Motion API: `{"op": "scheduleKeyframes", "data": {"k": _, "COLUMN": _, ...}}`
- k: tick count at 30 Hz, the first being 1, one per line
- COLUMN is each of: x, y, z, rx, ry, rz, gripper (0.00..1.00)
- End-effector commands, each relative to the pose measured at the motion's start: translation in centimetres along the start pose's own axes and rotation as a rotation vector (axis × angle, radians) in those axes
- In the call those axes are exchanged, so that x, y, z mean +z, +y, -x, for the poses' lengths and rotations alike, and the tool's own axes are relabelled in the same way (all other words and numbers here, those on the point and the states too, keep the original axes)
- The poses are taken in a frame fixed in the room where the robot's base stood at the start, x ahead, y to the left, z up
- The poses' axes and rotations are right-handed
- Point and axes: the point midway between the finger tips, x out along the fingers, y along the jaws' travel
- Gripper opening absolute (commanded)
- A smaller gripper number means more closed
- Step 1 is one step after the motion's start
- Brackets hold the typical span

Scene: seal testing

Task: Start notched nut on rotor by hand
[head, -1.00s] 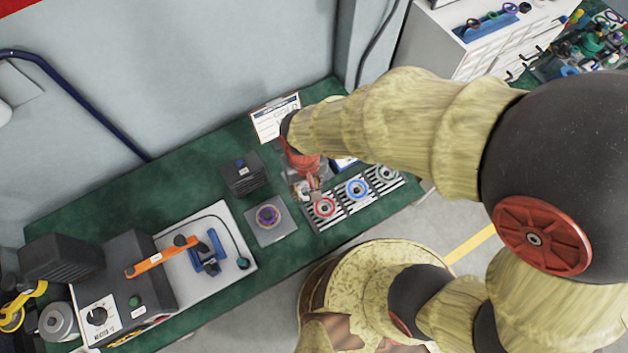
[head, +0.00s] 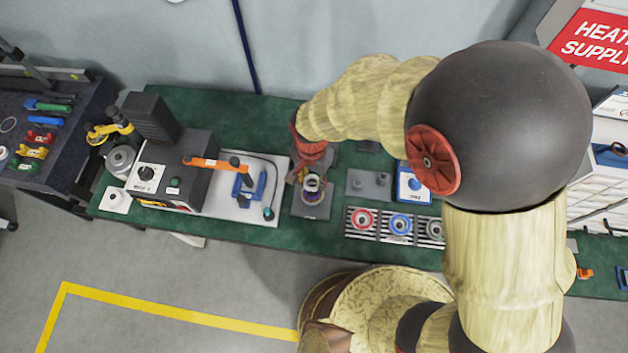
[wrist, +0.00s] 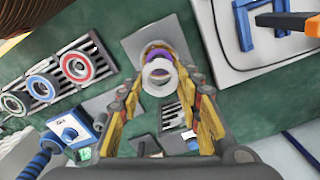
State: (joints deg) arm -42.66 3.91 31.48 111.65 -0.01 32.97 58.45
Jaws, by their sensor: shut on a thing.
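My gripper (head: 307,178) is shut on a pale silver ring, the notched nut (head: 312,184). In the wrist view the nut (wrist: 159,76) sits between the fingertips (wrist: 160,80), with its open bore facing the camera. The rotor (head: 313,197), with a purple part, stands on a square grey plate (head: 311,212) just below the nut. In the wrist view the purple rotor part (wrist: 158,55) shows behind the nut and is partly covered by it. The nut overlaps the rotor in both views; I cannot tell whether they touch.
Right of the rotor plate is a grey plate with pegs (head: 368,184). A striped rack (head: 380,229) holds red, blue and grey rings. A blue-and-white box (head: 405,184) stands behind it. Left is a pale board (head: 219,204) with a blue clamp (head: 247,186) and orange-handled tool (head: 215,163).

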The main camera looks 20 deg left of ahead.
Motion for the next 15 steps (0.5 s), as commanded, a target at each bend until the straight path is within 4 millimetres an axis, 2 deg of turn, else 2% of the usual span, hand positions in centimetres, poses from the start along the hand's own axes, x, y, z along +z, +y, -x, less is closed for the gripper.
{"op": "scheduleKeyframes", "data": {"k": 5, "x": 0.0, "y": 0.0, "z": -1.4, "rx": 0.000, "ry": 0.000, "rz": -0.008, "gripper": 0.06}}
{"op": "scheduleKeyframes", "data": {"k": 13, "x": 0.0, "y": 0.1, "z": -4.9, "rx": 0.001, "ry": -0.001, "rz": -0.007, "gripper": 0.06}}
{"op": "scheduleKeyframes", "data": {"k": 15, "x": 0.0, "y": 0.0, "z": -4.3, "rx": -0.001, "ry": 0.001, "rz": 0.094, "gripper": 0.06}}
